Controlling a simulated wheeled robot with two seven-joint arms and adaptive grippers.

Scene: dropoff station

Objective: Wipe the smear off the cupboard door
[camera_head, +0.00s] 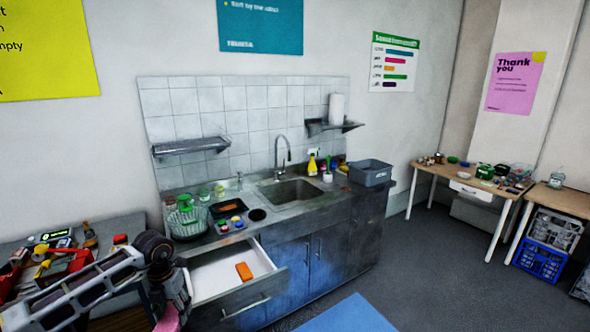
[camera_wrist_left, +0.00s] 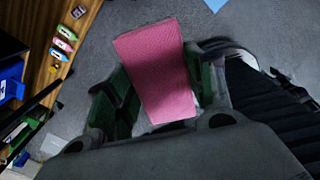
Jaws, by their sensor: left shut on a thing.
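My left gripper (camera_head: 174,308) is at the lower left of the head view, in front of the open drawer and apart from the cupboard. It is shut on a pink cloth (camera_wrist_left: 157,72), which fills the space between the fingers in the left wrist view; a bit of the pink cloth (camera_head: 168,321) shows at the bottom edge of the head view. The cupboard doors (camera_head: 327,255) are blue-grey with upright handles, under the sink counter. Their surface looks mottled and worn, and I cannot tell a smear from this. My right gripper is not in view.
A drawer (camera_head: 232,279) stands pulled out left of the doors, with an orange block (camera_head: 244,271) inside. A cluttered workbench (camera_head: 119,229) is at the left. A blue mat (camera_head: 350,316) lies on the floor before the doors. Open floor (camera_head: 420,270) extends to the right.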

